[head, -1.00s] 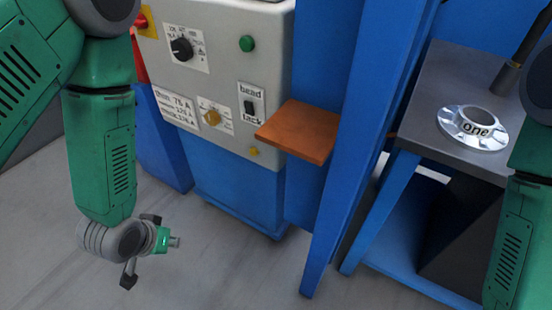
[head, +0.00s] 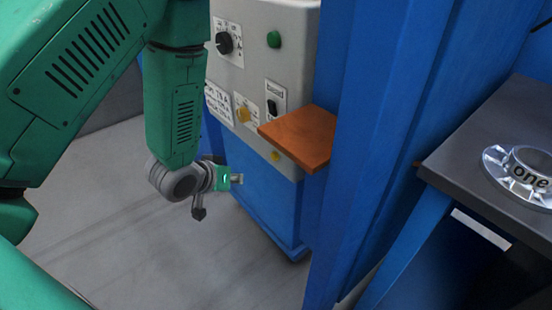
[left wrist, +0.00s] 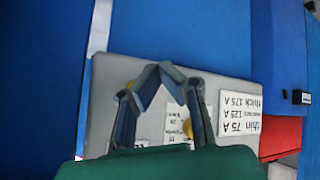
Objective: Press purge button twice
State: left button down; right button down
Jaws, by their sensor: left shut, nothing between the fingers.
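The grey control panel (head: 262,75) stands on a blue cabinet. Low on its face is a small yellow button (head: 275,155); I cannot read any "purge" label. The button also shows in the left wrist view (left wrist: 130,85), partly behind a finger. A yellow knob (head: 244,114) sits above and left of it, and a green button (head: 273,39) is higher up. My left gripper (head: 238,179) is shut and empty, in front of the cabinet, left of and slightly lower than the small button in the picture. It touches nothing visible. My right gripper is out of view.
An orange shelf (head: 300,137) juts out just right of the small button. A blue upright (head: 365,150) stands right of it. A dark table (head: 470,145) holds a metal flange (head: 525,172) marked "one". The floor (head: 150,240) left of the cabinet is clear.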

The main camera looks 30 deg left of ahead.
aim_at(274, 157)
pick_arm(q)
jog(key=w+d, duration=0.3)
jog(key=w, duration=0.5)
jog(key=shift+b, duration=0.45)
jog(key=shift+f, duration=0.1)
jog(key=shift+w, duration=0.1)
dwell(0.9)
jog(key=shift+w+d+p, duration=0.15)
jog(key=shift+w+p, duration=0.1)
jog(key=shift+p, duration=0.1)
